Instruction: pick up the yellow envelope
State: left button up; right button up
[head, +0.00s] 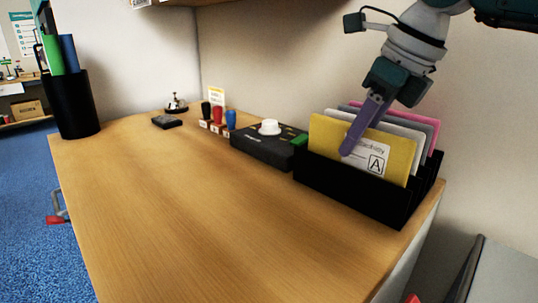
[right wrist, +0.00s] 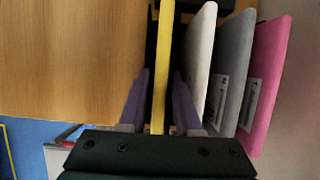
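The yellow envelope (head: 392,151) stands upright in the front slot of the black rack (head: 350,188), with a white label marked "A". My right gripper (head: 352,146) reaches down over it from above, one purple finger in front of its face; the other finger is hidden behind it. In the right wrist view the envelope (right wrist: 163,70) runs edge-on between the two purple fingers (right wrist: 160,95). A gap shows between the left finger and the envelope, so the gripper is open around it. My left gripper is not in view.
White, grey and pink envelopes (head: 437,133) stand close behind the yellow one. A black box with a white knob (head: 270,127), stamps (head: 217,115) and a dark pad (head: 167,121) line the back. A black pen cup (head: 75,105) stands left. The desk's middle (head: 210,200) is clear.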

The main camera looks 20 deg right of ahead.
jog(key=shift+w+f, duration=0.1)
jog(key=shift+f, duration=0.2)
grip_shut()
